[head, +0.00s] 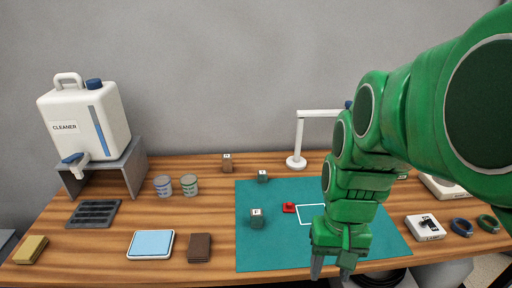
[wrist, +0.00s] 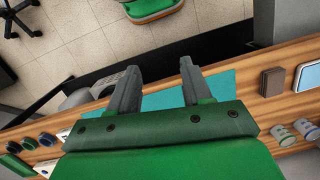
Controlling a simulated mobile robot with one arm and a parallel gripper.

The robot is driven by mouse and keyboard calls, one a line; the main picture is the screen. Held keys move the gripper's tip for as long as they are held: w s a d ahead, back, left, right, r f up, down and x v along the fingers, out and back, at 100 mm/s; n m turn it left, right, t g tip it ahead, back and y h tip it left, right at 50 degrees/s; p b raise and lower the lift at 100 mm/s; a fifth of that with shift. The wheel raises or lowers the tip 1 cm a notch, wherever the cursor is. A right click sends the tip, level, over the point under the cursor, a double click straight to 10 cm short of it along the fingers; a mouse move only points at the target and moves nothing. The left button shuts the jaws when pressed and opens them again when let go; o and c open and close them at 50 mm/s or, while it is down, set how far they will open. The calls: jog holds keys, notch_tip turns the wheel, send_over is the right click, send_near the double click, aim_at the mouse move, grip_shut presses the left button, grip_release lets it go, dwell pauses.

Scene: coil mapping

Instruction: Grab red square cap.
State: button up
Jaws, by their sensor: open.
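The red cap (head: 289,208) is small and lies on the teal mat (head: 262,195), just left of a white square outline. My gripper (head: 329,272) is open and empty. In the head view it hangs near the front edge of the mat, to the right of the red cap and nearer to me. In the wrist view the two fingers (wrist: 158,92) are spread apart with nothing between them. I cannot see the red cap in the wrist view.
A teal labelled block (head: 257,219) stands left of the red cap, and another teal block (head: 263,176) stands behind it. A white lamp (head: 297,161) is at the back. Two cans (head: 189,185), a blue-topped pad (head: 151,244) and a brown block (head: 200,248) are at left.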

jog(key=w+d+f+n+g+h, duration=0.1)
jog(key=w+d+f+n+h, duration=0.35)
jog(key=w, duration=0.35)
jog(key=w+d+f+n+g+h, duration=0.2)
jog(key=w+d+f+n+h, duration=0.25)
jog(key=w, duration=0.35)
jog(key=w+a+f+n+t+h, duration=0.1)
jog(key=w+a+f+n, duration=0.1)
jog(key=w+f+n, duration=0.1)
jog(key=w+a+f+n+t+h, duration=0.2)
jog(key=w+a+n, duration=0.1)
jog(key=w, duration=0.3)
jog(key=w+a+f+n+t+h, duration=0.1)
jog(key=w+a+f+n+h, duration=0.1)
jog(key=w+f+n, duration=0.1)
jog(key=shift+w+a+f+n, duration=0.1)
jog(key=shift+w+f+n, duration=0.1)
jog(key=shift+w+n, duration=0.2)
jog(key=shift+w+a+f+n, duration=0.1)
jog(key=shift+w+f+n, duration=0.05)
jog(key=shift+w+n, duration=0.2)
jog(key=shift+x, duration=3.75)
jog(key=shift+r, duration=0.15)
jog(key=shift+c, duration=0.5)
